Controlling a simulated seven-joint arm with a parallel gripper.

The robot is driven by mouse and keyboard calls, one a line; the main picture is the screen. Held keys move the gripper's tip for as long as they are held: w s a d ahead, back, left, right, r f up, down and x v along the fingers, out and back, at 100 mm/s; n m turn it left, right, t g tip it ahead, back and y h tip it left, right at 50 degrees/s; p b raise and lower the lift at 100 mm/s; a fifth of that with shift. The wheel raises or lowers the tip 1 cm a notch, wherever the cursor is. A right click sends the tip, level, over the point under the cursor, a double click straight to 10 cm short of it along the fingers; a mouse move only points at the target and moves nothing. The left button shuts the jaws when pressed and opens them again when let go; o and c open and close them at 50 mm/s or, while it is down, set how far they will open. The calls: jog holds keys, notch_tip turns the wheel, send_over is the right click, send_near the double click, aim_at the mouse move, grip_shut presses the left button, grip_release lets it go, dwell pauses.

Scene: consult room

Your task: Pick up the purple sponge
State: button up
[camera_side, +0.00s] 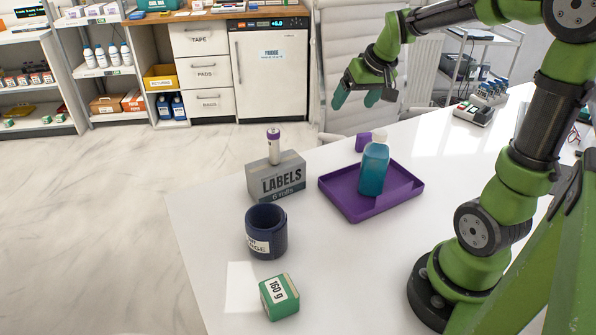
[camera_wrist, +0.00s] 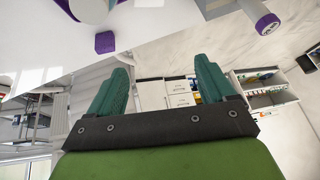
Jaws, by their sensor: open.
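The purple sponge (camera_side: 363,141) is a small block on the white table, just behind the purple tray (camera_side: 345,204). The bottle partly hides it in the side view. In the wrist view the sponge (camera_wrist: 105,42) shows whole, apart from the tray, near the table edge. My gripper (camera_side: 357,95) is open and empty, with teal fingers. In the side view it appears above the sponge, near the table's far edge. In the wrist view the sponge lies beyond my gripper's (camera_wrist: 163,78) left finger, not between the fingers.
A grey LABELS box (camera_side: 276,182) bears a purple-capped vial (camera_side: 273,148). A dark blue cup (camera_side: 266,233) and a green 160 g block (camera_side: 279,298) stand nearer.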

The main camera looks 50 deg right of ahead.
jog(key=m+g+h, duration=0.1)
jog(key=g, duration=0.1)
send_near(366, 134)
jog(key=x, duration=0.6)
jog(key=shift+f, duration=0.4)
jog(key=shift+x, duration=2.9)
jog(key=shift+w, duration=0.15)
jog(key=c, duration=1)
